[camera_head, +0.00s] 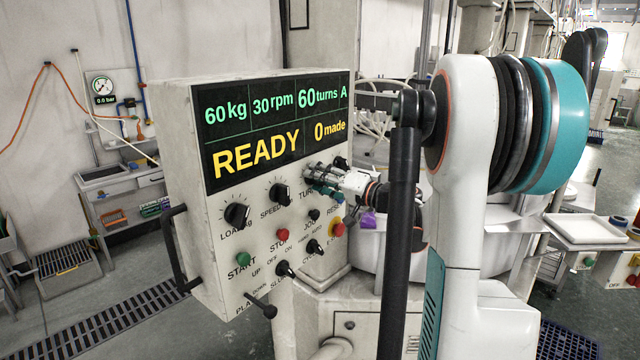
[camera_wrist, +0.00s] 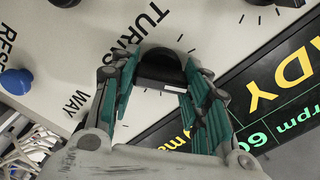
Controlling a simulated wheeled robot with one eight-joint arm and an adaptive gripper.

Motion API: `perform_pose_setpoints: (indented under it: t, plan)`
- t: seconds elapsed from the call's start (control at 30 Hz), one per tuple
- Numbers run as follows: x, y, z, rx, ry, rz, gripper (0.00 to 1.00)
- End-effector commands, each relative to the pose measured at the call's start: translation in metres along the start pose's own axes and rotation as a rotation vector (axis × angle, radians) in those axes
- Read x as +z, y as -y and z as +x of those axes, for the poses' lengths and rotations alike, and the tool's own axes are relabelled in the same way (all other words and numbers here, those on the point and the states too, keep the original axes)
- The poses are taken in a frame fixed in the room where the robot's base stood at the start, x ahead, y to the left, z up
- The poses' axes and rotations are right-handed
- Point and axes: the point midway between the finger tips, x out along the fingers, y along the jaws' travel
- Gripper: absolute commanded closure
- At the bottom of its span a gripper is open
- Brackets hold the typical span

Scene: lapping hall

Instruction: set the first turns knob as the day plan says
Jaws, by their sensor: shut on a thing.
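The turns knob (camera_wrist: 160,66) is a black round knob on the pale control panel (camera_head: 200,160). It shows between my fingers in the wrist view, beside the printed word TURNS. My gripper (camera_wrist: 158,92), with green-padded fingers, is shut on it. In the head view my gripper (camera_head: 318,178) reaches the panel from the right and hides the knob. The display (camera_head: 280,127) reads 60 kg, 30 rpm, 60 turns, A, READY and 0 made. No day plan can be made out in either view.
The load knob (camera_head: 236,213) and speed knob (camera_head: 279,194) sit left of my gripper. Below are a green start button (camera_head: 243,259), a red stop button (camera_head: 283,234) and a red emergency button (camera_head: 338,230). A blue button (camera_wrist: 17,81) lies near my gripper. A handle (camera_head: 176,250) sticks out at left.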

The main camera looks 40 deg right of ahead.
Motion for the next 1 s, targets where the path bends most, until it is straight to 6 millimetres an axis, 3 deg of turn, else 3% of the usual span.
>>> perform_pose_setpoints:
  t: [0.4,1.0]
  plan:
    - [0.0001,-0.0012,-0.0002,0.0,-0.001,0.244,0.81]
    - [-0.0002,-0.0009,-0.0001,0.001,-0.001,0.303,0.81]
